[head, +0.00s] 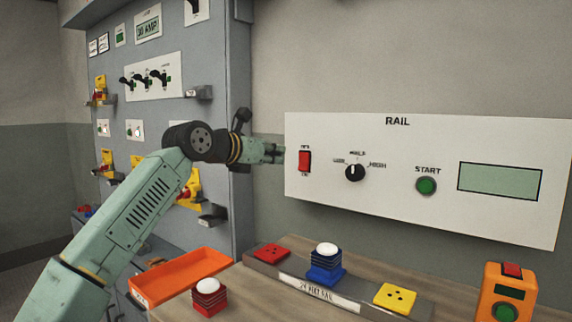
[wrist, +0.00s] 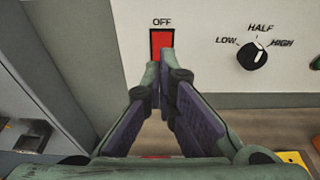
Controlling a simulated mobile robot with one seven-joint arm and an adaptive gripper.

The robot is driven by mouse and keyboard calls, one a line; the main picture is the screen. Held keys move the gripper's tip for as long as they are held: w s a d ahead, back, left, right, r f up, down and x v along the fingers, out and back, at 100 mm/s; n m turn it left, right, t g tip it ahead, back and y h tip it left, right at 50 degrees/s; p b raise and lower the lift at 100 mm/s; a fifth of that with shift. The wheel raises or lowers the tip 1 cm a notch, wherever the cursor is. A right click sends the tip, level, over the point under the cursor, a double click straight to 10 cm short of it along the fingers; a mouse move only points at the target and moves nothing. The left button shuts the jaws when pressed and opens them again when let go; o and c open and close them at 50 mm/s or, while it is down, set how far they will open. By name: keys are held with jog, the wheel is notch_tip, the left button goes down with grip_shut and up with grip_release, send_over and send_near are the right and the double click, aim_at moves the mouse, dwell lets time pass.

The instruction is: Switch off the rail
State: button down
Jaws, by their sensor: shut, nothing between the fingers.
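The white RAIL panel (head: 400,210) is on the wall at the right of the head view. Its red rocker switch (head: 305,161) sits at the panel's left end, with OFF marked above it in the wrist view (wrist: 161,42). My gripper (head: 281,153) is shut and empty, its tips just left of the switch in the head view. In the wrist view the fingertips (wrist: 164,62) cover the switch's lower part; I cannot tell whether they touch it. The knob (head: 355,172), green START button (head: 426,186) and blank display (head: 499,180) are to the right.
Below is a bench with a strip (head: 318,290) bearing a red block (head: 272,253), a blue block with a white dome (head: 326,270) and a yellow block (head: 395,298). An orange tray (head: 181,277) and an orange box (head: 507,293) are near. A grey cabinet (head: 210,80) stands left.

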jog(key=v, duration=0.2)
jog(key=r+v, duration=0.1)
jog(key=v, duration=0.2)
jog(key=shift+w+d+b, duration=0.15)
jog(key=shift+b, duration=0.2)
